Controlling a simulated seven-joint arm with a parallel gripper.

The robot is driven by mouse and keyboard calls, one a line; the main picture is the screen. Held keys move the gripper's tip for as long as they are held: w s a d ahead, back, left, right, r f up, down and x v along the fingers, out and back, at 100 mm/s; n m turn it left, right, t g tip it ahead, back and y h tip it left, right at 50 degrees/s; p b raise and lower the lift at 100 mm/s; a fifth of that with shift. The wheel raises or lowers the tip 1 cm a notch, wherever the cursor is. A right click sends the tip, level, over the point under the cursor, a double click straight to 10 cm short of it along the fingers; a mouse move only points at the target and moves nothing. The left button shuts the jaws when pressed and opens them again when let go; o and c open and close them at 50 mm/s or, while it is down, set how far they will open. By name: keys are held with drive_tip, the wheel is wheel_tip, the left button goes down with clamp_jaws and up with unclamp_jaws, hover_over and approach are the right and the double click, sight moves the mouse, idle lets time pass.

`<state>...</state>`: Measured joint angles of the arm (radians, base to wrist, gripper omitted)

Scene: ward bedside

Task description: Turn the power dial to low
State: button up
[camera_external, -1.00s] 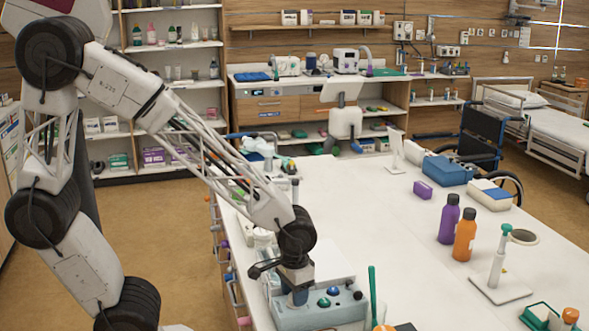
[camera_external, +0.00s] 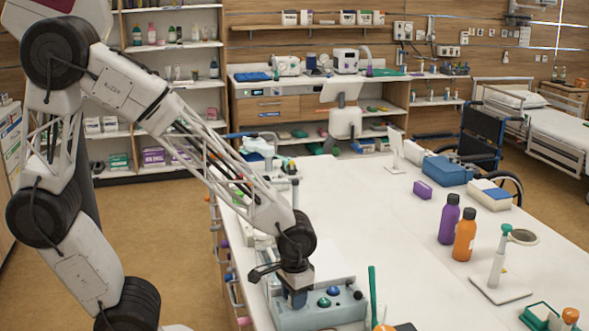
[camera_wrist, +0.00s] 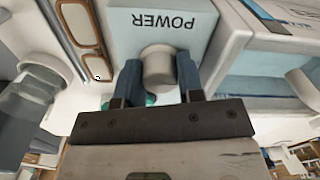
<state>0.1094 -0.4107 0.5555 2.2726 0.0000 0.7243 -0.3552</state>
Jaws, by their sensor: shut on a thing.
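The power dial (camera_wrist: 157,66) is a round grey knob below the upside-down word POWER in the wrist view. It sits on a pale blue device (camera_external: 320,314), which stands at the near left of the white table. My gripper (camera_wrist: 160,75) is shut on the dial, with one blue finger on each side of it. In the external view my gripper (camera_external: 297,297) points down at the left end of the device and hides the dial. Any low mark or pointer on the dial cannot be made out.
On the device, blue and green knobs (camera_external: 328,297) and a black knob (camera_external: 358,295) are close to my gripper. A green upright stick (camera_external: 372,295) stands just right of the device. Purple (camera_external: 449,219) and orange (camera_external: 465,236) bottles stand farther right. The table middle is clear.

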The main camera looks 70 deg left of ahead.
drive_tip(key=shift+m, duration=0.3)
drive_tip(key=m, duration=1.1)
idle(0.4)
drive_tip(key=o, duration=0.7)
drive_tip(key=shift+c, duration=0.2)
drive_tip(key=shift+r, duration=0.1)
drive_tip(key=shift+r, duration=3.85)
